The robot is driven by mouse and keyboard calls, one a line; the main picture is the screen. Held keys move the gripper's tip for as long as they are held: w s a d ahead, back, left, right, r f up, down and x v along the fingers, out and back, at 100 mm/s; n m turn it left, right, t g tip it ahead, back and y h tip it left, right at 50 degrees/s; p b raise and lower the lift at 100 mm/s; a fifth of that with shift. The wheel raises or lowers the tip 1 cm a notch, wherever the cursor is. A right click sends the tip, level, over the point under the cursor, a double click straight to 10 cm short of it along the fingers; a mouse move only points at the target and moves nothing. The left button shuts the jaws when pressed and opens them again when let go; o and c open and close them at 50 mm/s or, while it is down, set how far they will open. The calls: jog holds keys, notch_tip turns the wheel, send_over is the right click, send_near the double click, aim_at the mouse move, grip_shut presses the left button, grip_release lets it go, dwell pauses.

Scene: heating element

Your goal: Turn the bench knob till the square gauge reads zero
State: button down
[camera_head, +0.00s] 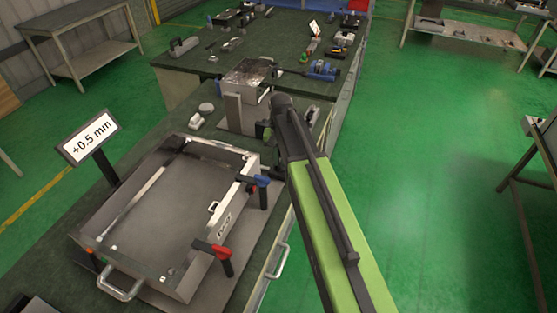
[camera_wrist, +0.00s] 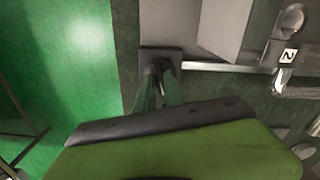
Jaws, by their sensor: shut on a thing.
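The gauge display (camera_head: 89,136) stands on a post at the left of the bench and reads "+0.5 mm". My green and dark arm reaches from the bottom right to the far end of the fixture. My gripper (camera_head: 268,128) is low beside a grey upright block there. In the wrist view my gripper (camera_wrist: 160,88) is shut at a dark square mount with a rounded shiny part in it. This looks like the bench knob (camera_wrist: 160,58), but the gripper hides much of it. The knob cannot be made out in the head view.
A shallow metal tray-like frame (camera_head: 215,148) lies on the bench, with a blue-handled clamp (camera_head: 263,190) and a red-handled clamp (camera_head: 222,256) along its right side. A metal part labelled 2 (camera_wrist: 289,56) is at right in the wrist view. Green floor right of the bench is open.

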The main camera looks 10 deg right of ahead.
aim_at(280, 162)
jog(key=m, duration=0.5)
jog(key=shift+a, duration=0.1)
dwell(0.3)
jog(key=c, duration=1.4)
grip_release()
jog(key=shift+c, duration=0.2)
notch_tip(280, 162, up, 17)
jog(key=p, duration=1.7)
jog(key=shift+r, duration=0.2)
